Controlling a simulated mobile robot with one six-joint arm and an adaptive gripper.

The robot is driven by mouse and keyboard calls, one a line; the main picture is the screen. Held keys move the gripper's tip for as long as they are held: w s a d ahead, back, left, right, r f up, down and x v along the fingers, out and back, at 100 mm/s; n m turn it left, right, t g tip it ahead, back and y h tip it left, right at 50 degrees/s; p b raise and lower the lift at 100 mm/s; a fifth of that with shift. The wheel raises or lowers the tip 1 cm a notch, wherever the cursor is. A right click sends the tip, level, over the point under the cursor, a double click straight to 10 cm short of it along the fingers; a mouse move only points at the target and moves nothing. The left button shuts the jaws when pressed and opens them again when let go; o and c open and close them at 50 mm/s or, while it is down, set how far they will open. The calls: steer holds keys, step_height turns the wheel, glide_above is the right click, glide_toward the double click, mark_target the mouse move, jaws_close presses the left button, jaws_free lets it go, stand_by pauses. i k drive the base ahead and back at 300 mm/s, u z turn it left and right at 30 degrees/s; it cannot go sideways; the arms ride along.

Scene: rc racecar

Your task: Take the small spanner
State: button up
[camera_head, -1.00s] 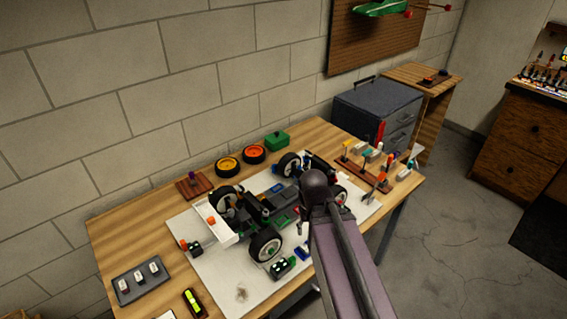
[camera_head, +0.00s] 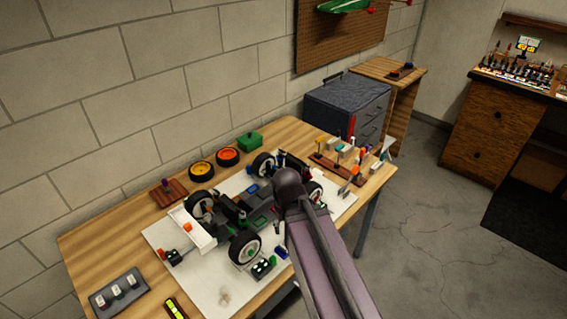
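I cannot make out the small spanner for sure. Several small tools with coloured handles stand in a wooden rack (camera_head: 341,174) at the right end of the workbench, too small to tell apart. My arm comes in from the bottom right and ends in view at a dark rounded joint in front of the RC car. My gripper cannot be seen; the arm hides part of the car and mat. The RC car (camera_head: 262,215) stands on a pale mat (camera_head: 200,285) on the wooden workbench (camera_head: 92,245).
A grey tray (camera_head: 119,292) and a yellow-green level (camera_head: 176,308) lie at the front left. A dark drawer cabinet (camera_head: 345,97) stands beyond the bench. The floor to the right is clear.

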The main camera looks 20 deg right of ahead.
mark_target(361, 154)
steer(key=u, duration=0.1)
steer(key=k, duration=0.5)
steer(key=z, duration=0.7)
steer(key=i, duration=0.75)
steer(key=z, duration=0.2)
